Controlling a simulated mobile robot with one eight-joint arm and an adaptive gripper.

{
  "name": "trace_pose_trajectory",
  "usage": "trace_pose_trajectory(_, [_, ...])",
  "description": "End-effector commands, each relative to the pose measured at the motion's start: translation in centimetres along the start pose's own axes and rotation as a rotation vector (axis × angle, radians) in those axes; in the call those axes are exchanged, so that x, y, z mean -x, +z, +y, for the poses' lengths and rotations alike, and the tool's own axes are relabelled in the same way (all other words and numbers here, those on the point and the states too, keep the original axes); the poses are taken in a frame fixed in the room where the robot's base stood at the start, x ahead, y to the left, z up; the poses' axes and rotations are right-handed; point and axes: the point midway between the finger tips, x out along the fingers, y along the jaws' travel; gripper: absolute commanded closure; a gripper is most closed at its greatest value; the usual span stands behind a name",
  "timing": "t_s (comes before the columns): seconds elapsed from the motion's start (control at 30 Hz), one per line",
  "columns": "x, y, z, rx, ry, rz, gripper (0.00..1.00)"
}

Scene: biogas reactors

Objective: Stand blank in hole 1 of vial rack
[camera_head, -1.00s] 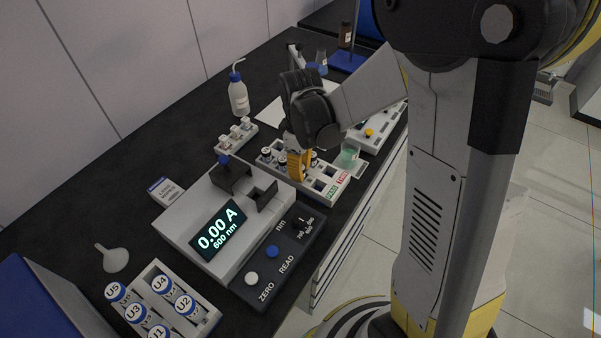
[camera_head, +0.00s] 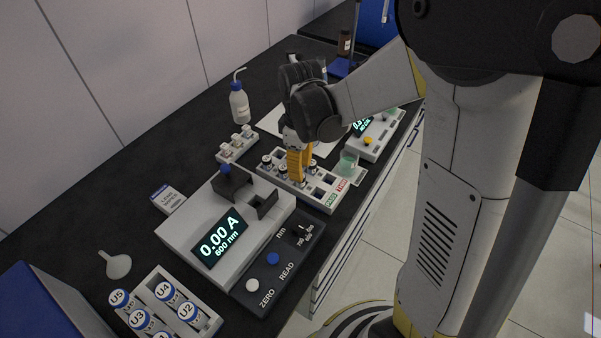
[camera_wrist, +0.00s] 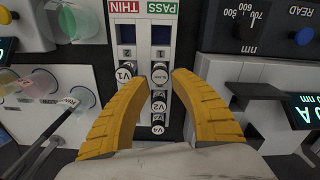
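The vial rack (camera_wrist: 143,55) is a pale block with a THIN label, a PASS label and printed numerals 1 and 2; it also shows in the head view (camera_head: 327,204). The blank (camera_wrist: 159,73), a vial with a white, black-rimmed cap with small print, stands upright in the rack just below the numeral 1. My gripper (camera_wrist: 160,80) has its orange fingers open on either side of this cap, with a gap visible on both sides. In the head view my gripper (camera_head: 299,179) points down over the rack. The vial bodies are hidden.
Vial V1 (camera_wrist: 125,72) is close to the left finger; V2 (camera_wrist: 158,104) and V4 (camera_wrist: 157,129) stand behind the blank. Two dark square slots near the labels look empty. The photometer (camera_head: 215,225) stands close in front of the rack. A small beaker (camera_head: 347,162) is to the right.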

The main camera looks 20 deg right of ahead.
Motion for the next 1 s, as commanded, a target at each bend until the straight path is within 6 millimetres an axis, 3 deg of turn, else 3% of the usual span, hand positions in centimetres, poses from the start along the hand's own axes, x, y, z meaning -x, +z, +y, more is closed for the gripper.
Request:
trace_pose_trajectory(0.03, [1.8,0.0,0.0,0.0,0.0,0.0,0.72])
trace_pose_trajectory(0.2, [5.3,0.0,0.0,0.0,0.0,0.0,0.72])
trace_pose_trajectory(0.57, [9.4,0.6,-0.7,-0.057,0.031,0.028,0.72])
trace_pose_trajectory(0.8, [14.2,3.9,-4.5,-0.36,0.167,0.209,0.72])
trace_pose_trajectory(1.0, [16.2,6.7,-7.7,-0.63,0.244,0.413,0.72])
